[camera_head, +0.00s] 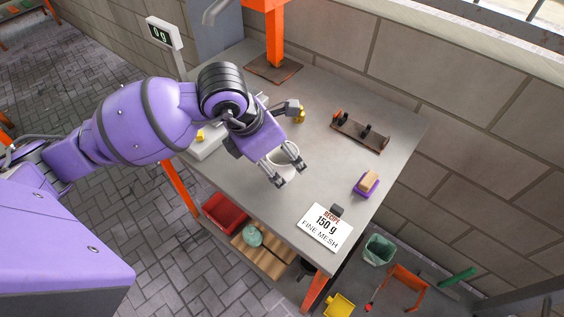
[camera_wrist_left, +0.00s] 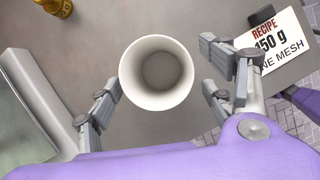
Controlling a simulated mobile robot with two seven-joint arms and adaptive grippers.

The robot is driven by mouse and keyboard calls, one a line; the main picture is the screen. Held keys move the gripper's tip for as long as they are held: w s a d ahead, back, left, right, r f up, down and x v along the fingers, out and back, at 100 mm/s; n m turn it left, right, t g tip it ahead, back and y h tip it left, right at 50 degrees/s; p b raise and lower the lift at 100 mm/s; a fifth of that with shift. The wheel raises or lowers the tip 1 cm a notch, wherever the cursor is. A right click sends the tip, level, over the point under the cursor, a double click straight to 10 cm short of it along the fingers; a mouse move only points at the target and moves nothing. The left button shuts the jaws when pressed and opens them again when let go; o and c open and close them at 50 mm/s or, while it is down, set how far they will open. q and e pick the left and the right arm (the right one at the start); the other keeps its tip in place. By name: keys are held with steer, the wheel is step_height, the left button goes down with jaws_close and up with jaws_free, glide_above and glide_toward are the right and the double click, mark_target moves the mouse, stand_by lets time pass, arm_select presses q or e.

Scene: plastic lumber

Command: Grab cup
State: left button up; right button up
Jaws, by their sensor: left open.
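A white cup (camera_wrist_left: 157,72) stands upright on the grey table, and I look down into its empty inside in the left wrist view. In the head view the cup (camera_head: 286,152) is partly hidden by my left gripper (camera_head: 289,171). My right gripper is not in view.
A recipe sign (camera_head: 324,227) stands at the table's front corner. A purple tray with a tan block (camera_head: 367,182) and a dark rack (camera_head: 360,131) are to the right. A scale (camera_head: 207,142) lies left, and a yellow object (camera_head: 300,113) lies behind.

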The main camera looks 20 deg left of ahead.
mark_target(282, 163)
arm_select(q)
steer(key=shift+w+x, duration=0.2)
steer(key=shift+x, duration=1)
steer(key=shift+s, duration=0.1)
steer(key=shift+c, duration=1.2)
steer(key=c, duration=0.7)
steer(key=shift+c, duration=0.2)
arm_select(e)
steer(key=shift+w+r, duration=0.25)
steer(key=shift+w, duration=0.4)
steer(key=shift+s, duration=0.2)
